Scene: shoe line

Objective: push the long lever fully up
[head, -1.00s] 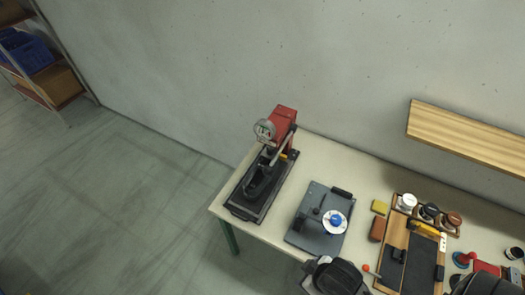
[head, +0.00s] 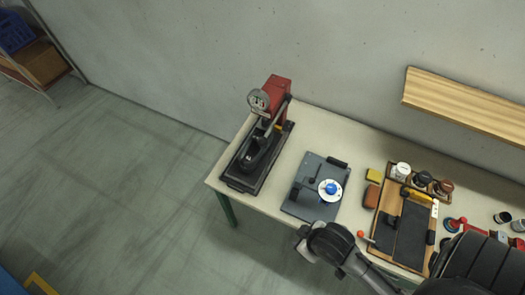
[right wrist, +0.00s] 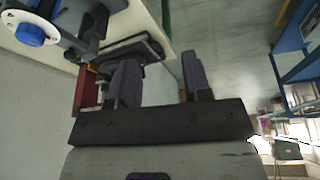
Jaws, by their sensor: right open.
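A red press (head: 277,90) with a round gauge (head: 258,101) stands on the far left end of the table. Its long grey lever (head: 281,113) runs at a slant beside the red body, above the black base (head: 240,177). Part of the red press (right wrist: 86,88) shows behind the left finger, partly hidden. My left gripper is out of view.
A grey device (head: 306,202) with a blue-knobbed white disc (head: 330,188) stands right of the press. A wooden shelf (head: 460,105) juts from the wall. The floor left of the table is clear.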

